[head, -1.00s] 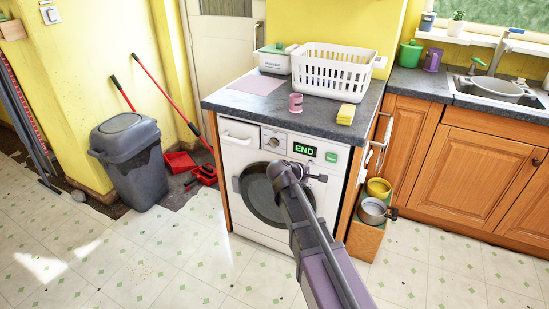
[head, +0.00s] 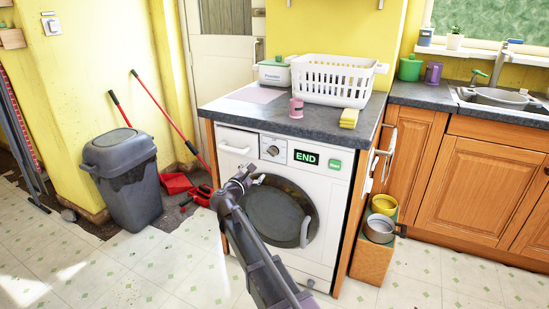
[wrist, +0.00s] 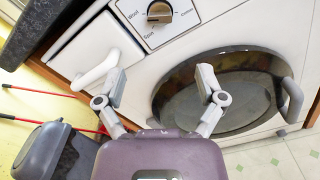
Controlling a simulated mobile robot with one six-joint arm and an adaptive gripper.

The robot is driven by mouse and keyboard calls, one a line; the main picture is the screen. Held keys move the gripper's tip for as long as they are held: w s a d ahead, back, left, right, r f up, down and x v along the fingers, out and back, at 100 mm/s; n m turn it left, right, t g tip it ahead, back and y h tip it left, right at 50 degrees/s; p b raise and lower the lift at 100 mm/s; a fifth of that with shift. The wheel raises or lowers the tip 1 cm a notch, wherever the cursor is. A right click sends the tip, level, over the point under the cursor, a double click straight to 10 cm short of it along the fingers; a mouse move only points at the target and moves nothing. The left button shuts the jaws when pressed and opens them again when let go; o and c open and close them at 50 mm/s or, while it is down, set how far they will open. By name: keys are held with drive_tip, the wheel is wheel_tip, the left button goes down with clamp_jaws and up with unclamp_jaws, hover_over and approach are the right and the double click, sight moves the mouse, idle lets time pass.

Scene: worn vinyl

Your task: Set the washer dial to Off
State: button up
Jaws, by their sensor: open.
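The white washer (head: 322,178) stands under the grey worktop. Its dial (head: 272,150) is a small round knob on the panel, left of the display reading END. In the wrist view the dial (wrist: 158,12) shows at the top edge, dark and brown, with "Wool" and "Spin" printed on its left side; its exact setting is unclear. My gripper (wrist: 160,83) is open and empty, with the dial beyond its fingertips. In the head view my gripper (head: 243,177) is in front of the washer, below and left of the dial, apart from it.
The round door (head: 278,212) with its handle and the detergent drawer (head: 238,142) are close to my gripper. A grey bin (head: 124,178) and red-handled tools stand left. A pink mug (head: 296,107) and white basket (head: 333,80) are on the worktop. Floor in front is open.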

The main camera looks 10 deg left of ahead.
sight(271, 154)
drive_tip(key=shift+w, duration=0.1)
drive_tip(key=x, duration=1.3)
drive_tip(key=shift+w+d, duration=0.1)
drive_tip(key=shift+w, duration=0.2)
